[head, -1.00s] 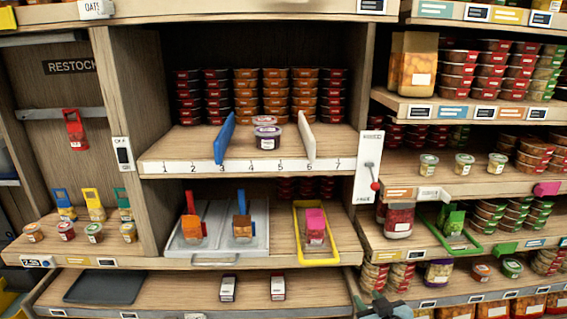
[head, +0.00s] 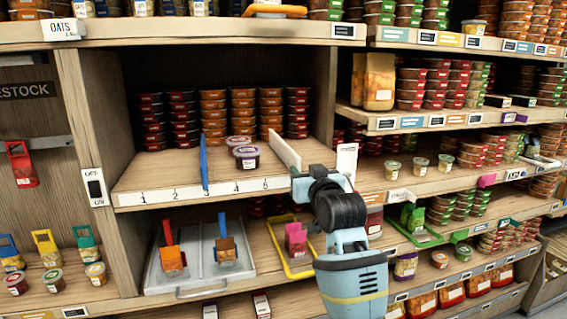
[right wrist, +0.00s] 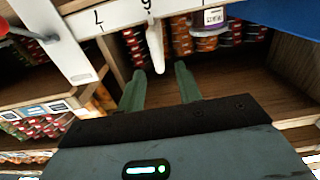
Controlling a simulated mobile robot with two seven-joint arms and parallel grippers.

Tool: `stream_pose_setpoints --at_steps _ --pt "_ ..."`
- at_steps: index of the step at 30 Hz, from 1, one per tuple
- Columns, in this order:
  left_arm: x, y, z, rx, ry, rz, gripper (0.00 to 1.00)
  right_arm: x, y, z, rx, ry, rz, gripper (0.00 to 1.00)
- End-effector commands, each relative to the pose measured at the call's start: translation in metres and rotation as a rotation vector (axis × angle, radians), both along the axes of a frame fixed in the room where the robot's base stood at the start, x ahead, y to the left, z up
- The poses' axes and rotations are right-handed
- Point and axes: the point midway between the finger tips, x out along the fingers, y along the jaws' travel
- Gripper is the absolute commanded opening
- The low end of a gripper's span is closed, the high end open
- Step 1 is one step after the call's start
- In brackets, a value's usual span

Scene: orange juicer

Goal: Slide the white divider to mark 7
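The white divider (head: 285,150) stands upright on the middle shelf, right of the two purple-lidded cups (head: 246,157). Its front end (right wrist: 155,45) shows in the right wrist view by mark 6, with mark 7 (right wrist: 98,18) to its left there. The number strip (head: 215,191) shows 1 to 5 in the head view; my right arm hides the higher marks. My right gripper (right wrist: 160,87) is open, its two fingers on either side of the divider's front end in the picture, with a gap on both sides. I cannot tell how deep it sits between them. My left gripper is out of view.
A blue divider (head: 204,165) stands near mark 3. A white panel (head: 347,158) is at the shelf's right end; a red knob (right wrist: 5,26) shows beside it in the wrist view. Below are a grey tray (head: 200,272) and a yellow tray (head: 277,248).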

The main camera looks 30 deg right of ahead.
Motion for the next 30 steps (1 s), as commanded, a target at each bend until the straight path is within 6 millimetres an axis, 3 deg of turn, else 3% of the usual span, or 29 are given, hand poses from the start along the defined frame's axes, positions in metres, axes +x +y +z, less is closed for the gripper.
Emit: stream_pose_setpoints --at_steps 8,21,30 --pt "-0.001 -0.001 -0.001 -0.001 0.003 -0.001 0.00 0.008 -0.002 -0.001 0.001 0.003 0.000 0.35" --pt "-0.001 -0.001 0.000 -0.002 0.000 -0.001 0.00 0.060 -0.014 0.000 0.001 0.001 0.000 0.35" --pt "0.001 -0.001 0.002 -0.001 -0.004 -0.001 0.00 0.075 -0.018 -0.001 0.000 0.002 0.000 0.35"
